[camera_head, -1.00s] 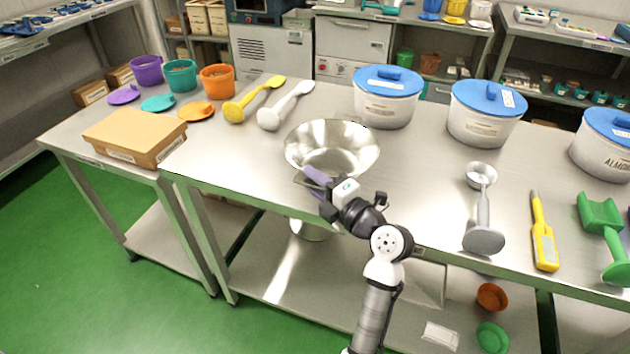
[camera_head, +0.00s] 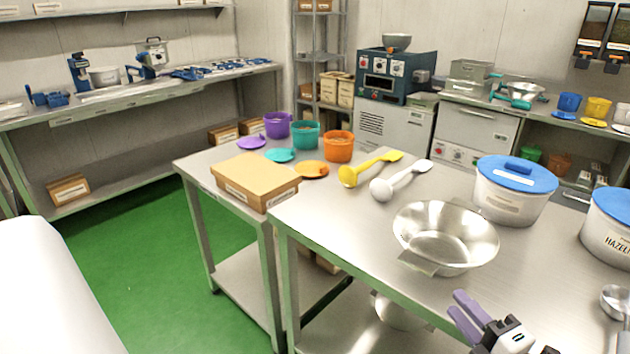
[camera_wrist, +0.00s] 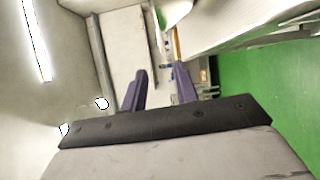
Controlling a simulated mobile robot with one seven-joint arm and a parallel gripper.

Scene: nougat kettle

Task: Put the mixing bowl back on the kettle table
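The shiny metal mixing bowl (camera_head: 445,240) stands upright on the steel table (camera_head: 345,238), near its front edge, with a flat tab on its front-left rim. It looks empty. My gripper (camera_head: 456,303) is in front of the bowl, low in the head view, apart from it. Its two purple fingers are spread with nothing between them. They also show apart and empty in the wrist view (camera_wrist: 161,80), where the bowl cannot be made out.
Yellow (camera_head: 370,168) and white (camera_head: 401,180) scoops lie behind the bowl. A blue-lidded tub (camera_head: 510,205) stands close behind it at right. A cardboard box (camera_head: 255,180) and colored pots are at left. Another metal vessel (camera_head: 400,312) sits on the lower shelf. Green floor is open at left.

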